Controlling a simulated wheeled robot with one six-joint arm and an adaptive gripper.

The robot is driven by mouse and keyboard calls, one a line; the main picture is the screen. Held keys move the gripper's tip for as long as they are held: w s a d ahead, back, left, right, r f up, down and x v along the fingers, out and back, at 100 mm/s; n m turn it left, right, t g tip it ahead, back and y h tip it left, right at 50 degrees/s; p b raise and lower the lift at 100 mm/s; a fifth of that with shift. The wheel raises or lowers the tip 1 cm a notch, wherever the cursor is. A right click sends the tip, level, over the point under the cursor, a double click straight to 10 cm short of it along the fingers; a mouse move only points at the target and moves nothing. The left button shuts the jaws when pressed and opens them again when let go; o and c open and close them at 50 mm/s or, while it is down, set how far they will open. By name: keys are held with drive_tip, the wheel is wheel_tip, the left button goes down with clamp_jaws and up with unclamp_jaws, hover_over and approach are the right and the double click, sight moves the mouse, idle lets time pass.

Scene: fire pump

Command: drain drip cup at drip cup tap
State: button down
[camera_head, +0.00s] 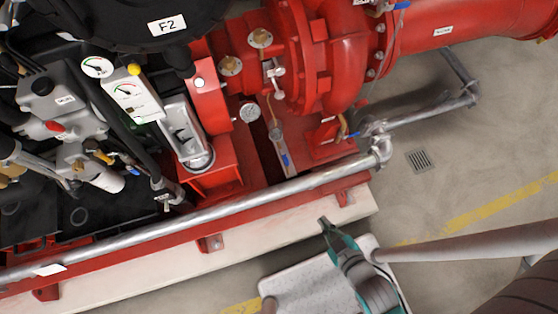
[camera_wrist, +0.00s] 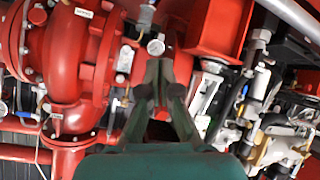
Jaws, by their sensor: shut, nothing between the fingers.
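My gripper (camera_head: 323,222), dark with a teal body, is over the pale plinth edge in front of the red pump skid. It is shut and empty, apart from any tap. In the wrist view the gripper's fingers (camera_wrist: 160,92) point at the red pump. A small tap with a blue handle (camera_head: 286,159) sits low on a short pipe between the pump and the red frame. Another blue-handled tap (camera_head: 351,135) is at the pump's lower right. I cannot tell which is the drip cup tap. The drip cup itself is not clearly visible.
A long grey pipe (camera_head: 230,207) runs along the skid's front edge, between my gripper and the taps. The red pump casing (camera_head: 320,60), a gauge (camera_head: 250,112) and the engine crowd the space behind. Open floor with a drain grate (camera_head: 420,160) lies to the right.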

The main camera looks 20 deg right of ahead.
sight(285, 158)
drive_tip(key=w+a+f+n+g+h, duration=0.1)
drive_tip(key=w+f+n+g, duration=0.25)
drive_tip(key=w+f, duration=0.45)
drive_tip(key=w+a+f+n+g, duration=0.2)
drive_tip(key=w+f+n+g, duration=0.15)
drive_tip(key=w+f, duration=0.45)
drive_tip(key=w+a+r+n+g+h, duration=0.1)
drive_tip(key=w+a+r+n+g, duration=0.1)
drive_tip(key=w, duration=0.5)
drive_tip(key=w+a+r+n+g+h, duration=0.1)
drive_tip(key=w+a+r+n+g, duration=0.1)
drive_tip(key=w, duration=0.4)
wheel_tip(285, 158, up, 2)
drive_tip(key=shift+w+a+r+n+g, duration=0.1)
drive_tip(key=shift+w+a+n+g, duration=0.25)
drive_tip(key=shift+a+n, duration=0.5)
drive_tip(key=d+f, duration=0.6)
drive_tip(key=f, duration=0.3)
drive_tip(key=shift+s+d+f, duration=0.2)
drive_tip(key=shift+d+f, duration=0.05)
drive_tip(key=shift+f, duration=0.15)
